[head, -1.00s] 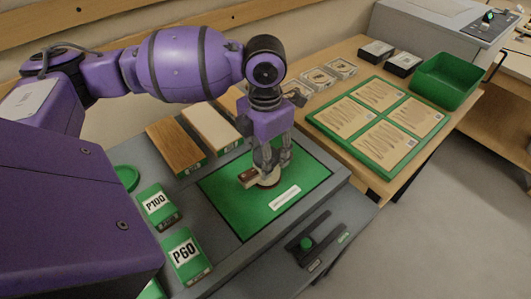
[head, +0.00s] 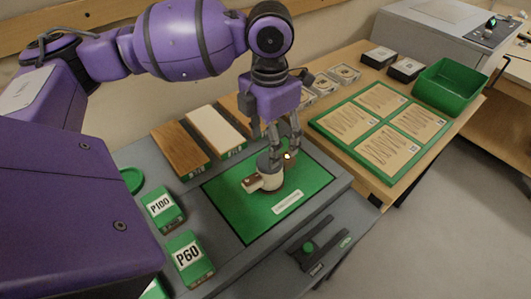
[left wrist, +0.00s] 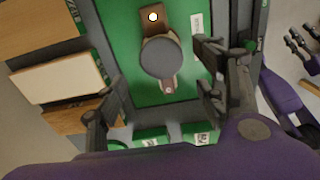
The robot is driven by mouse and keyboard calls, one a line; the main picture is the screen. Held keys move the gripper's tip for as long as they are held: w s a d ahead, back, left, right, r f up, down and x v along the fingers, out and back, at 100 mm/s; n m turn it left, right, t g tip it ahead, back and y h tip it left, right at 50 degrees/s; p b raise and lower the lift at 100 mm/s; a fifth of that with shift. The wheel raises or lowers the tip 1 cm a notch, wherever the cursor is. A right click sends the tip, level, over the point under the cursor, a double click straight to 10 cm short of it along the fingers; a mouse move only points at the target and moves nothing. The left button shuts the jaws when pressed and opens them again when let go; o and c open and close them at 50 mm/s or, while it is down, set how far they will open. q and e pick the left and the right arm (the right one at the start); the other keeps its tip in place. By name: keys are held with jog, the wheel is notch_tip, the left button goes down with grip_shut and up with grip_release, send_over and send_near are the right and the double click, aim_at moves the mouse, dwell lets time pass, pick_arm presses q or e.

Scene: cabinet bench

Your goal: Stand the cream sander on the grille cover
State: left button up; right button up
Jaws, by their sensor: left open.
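The cream sander (head: 268,181) stands upright, grey round top up, on the green panel with a white label, which I take to be the grille cover (head: 225,210). Its short dark-ended part points left. In the left wrist view the sander's grey top (left wrist: 162,57) is seen from above, and a brown part with a lit spot (left wrist: 152,17) shows beyond it. My left gripper (head: 284,145) is open, just above and behind the sander, with its fingers apart in the wrist view. Whether a finger still touches it I cannot tell.
P100 (head: 162,209) and P60 (head: 188,257) boxes stand left of the panel. Brown (head: 180,150) and cream (head: 215,132) boards lie behind it. A green bin (head: 450,88) stands far right.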

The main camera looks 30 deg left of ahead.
pick_arm(q)
jog(key=shift+r, duration=2.8)
